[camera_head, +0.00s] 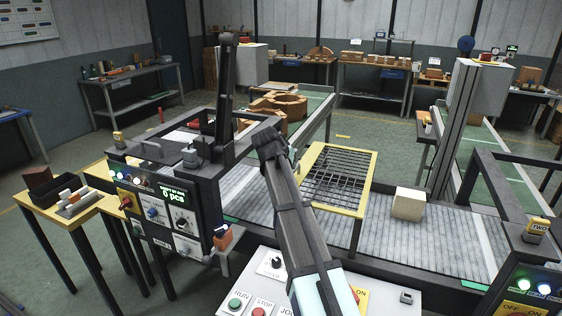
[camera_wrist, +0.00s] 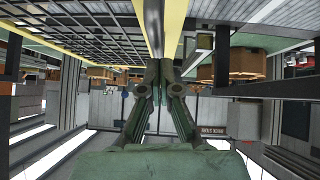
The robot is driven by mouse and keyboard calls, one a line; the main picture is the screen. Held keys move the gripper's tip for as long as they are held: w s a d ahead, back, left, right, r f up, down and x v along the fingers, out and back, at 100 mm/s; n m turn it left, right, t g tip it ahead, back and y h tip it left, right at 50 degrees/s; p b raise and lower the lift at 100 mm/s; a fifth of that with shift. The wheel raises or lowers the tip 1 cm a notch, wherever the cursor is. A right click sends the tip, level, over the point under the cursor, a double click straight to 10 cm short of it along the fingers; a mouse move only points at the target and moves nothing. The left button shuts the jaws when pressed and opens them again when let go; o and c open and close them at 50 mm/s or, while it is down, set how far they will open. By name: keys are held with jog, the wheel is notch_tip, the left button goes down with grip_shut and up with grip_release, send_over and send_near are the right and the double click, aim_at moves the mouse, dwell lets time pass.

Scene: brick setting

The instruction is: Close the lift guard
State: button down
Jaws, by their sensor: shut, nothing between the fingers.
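The lift guard (camera_head: 314,153), a yellow frame with dark mesh, stands raised above the grey conveyor, its mesh panel spread roughly level. The guard's yellow edge (camera_wrist: 174,22) is just beyond the fingertips there, with the mesh at upper left.
A pale block (camera_head: 408,203) sits on the conveyor (camera_head: 440,240) right of the guard. A control box (camera_head: 172,210) with a lit display stands at left. A button panel (camera_head: 262,285) is in front. A dark frame (camera_head: 500,200) rises at right.

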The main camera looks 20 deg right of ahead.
jog(key=shift+a+f, duration=0.1)
jog(key=shift+f, duration=0.55)
